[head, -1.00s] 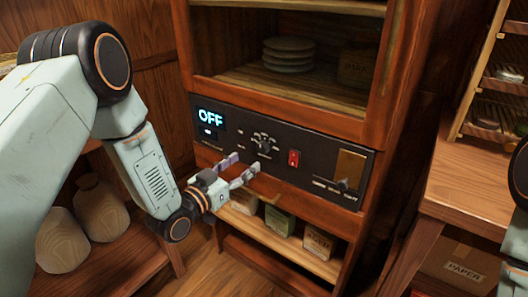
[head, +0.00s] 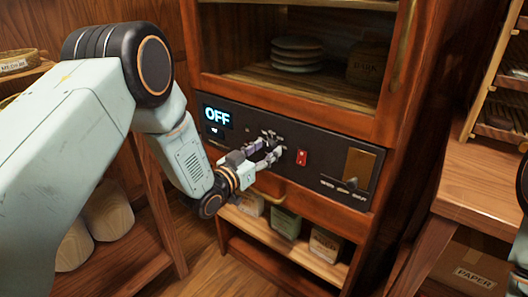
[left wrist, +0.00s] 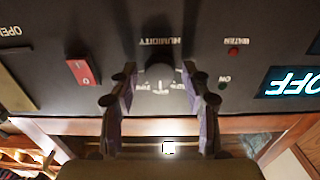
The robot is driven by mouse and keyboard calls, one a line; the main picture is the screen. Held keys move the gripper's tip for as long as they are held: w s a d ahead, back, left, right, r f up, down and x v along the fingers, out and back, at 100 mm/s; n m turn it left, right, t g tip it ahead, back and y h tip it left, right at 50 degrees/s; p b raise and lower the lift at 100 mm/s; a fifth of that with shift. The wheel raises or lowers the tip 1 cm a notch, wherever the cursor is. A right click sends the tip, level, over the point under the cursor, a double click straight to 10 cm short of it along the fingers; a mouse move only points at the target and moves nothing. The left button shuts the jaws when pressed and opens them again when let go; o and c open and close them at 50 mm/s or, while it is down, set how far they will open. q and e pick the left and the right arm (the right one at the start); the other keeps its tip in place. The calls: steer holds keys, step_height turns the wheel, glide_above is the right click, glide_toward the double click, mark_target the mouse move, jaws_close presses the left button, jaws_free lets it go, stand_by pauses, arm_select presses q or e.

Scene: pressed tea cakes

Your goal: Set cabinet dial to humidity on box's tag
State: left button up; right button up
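The humidity dial (left wrist: 160,75) is a dark round knob under the word HUMIDITY on the cabinet's black control panel (head: 228,137). My left gripper (head: 268,150) is at the dial. In the left wrist view its two fingers (left wrist: 159,72) stand apart, one on each side of the knob, with a gap showing on both sides. The display (head: 216,116) reads OFF; it shows upside down in the left wrist view (left wrist: 293,82). Boxes stand on the shelf below, a green one (head: 286,222) among them; their tags are too small to read. My right gripper is out of view.
A red switch (head: 302,158) sits right of the dial, and a slider (head: 347,185) farther right. Above is a cabinet compartment with stacked tea cakes (head: 297,54) and a box (head: 368,64). A wooden table (head: 470,190) stands at the right.

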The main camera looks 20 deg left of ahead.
arm_select(q)
steer(key=c, duration=0.9)
steer(key=shift+n, duration=0.3)
steer(key=n+p, duration=0.1)
steer(key=n, duration=0.1)
steer(key=shift+r+n, duration=0.1)
steer(key=shift+n, duration=0.3)
steer(key=shift+d+n+p, duration=0.1)
steer(key=shift+n+p, duration=0.65)
steer(key=shift+n, duration=1.45)
steer(key=o, duration=1.1)
steer(key=shift+o, duration=0.2)
